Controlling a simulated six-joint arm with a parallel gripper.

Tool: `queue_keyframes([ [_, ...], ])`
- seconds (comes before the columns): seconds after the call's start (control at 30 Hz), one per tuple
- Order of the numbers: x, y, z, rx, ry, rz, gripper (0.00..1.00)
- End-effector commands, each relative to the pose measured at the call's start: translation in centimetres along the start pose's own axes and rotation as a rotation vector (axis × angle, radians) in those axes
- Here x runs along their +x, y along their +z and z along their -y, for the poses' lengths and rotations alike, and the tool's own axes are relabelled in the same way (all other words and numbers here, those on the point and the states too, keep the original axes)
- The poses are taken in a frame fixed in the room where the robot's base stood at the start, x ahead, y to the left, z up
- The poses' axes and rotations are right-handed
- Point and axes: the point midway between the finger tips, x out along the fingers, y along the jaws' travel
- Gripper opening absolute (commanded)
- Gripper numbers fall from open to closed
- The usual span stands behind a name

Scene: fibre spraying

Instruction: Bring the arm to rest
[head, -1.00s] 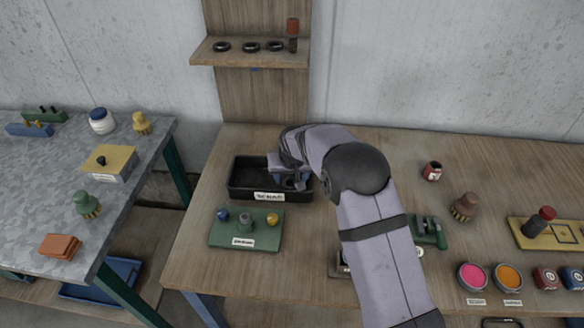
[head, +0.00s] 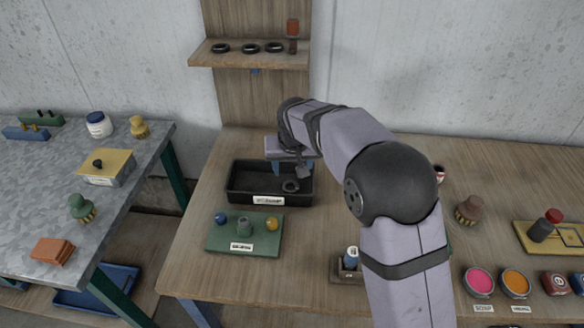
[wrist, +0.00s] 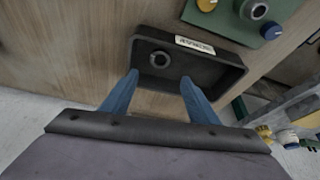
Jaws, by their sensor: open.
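My gripper (head: 290,168) is above the back of the black tray (head: 240,199) on the wooden table. In the wrist view its two blue fingers (wrist: 157,92) are spread apart with nothing between them. The tray also shows in the wrist view (wrist: 205,76), beyond the fingertips. A dark ring (head: 291,186) lies inside the tray, apart from the fingers; it also shows in the wrist view (wrist: 160,59). My arm hides part of the table at the right.
A green board (head: 221,238) with several small knobs lies in front of the tray. A shelf (head: 230,57) with dark rings stands behind. Paint pots (head: 480,281) and a brown brush (head: 468,209) are at the right. A grey metal table (head: 40,195) stands at the left.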

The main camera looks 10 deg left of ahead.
Motion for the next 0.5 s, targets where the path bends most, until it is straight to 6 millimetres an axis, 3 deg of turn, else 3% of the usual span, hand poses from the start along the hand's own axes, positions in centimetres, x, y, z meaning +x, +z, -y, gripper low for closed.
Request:
queue_keyframes([
  [0.33,-0.1,0.2,-0.3,-0.001,0.002,0.004,0.54],
  [0.5,-0.8,2.2,-2.5,-0.009,0.013,0.046,0.54],
])
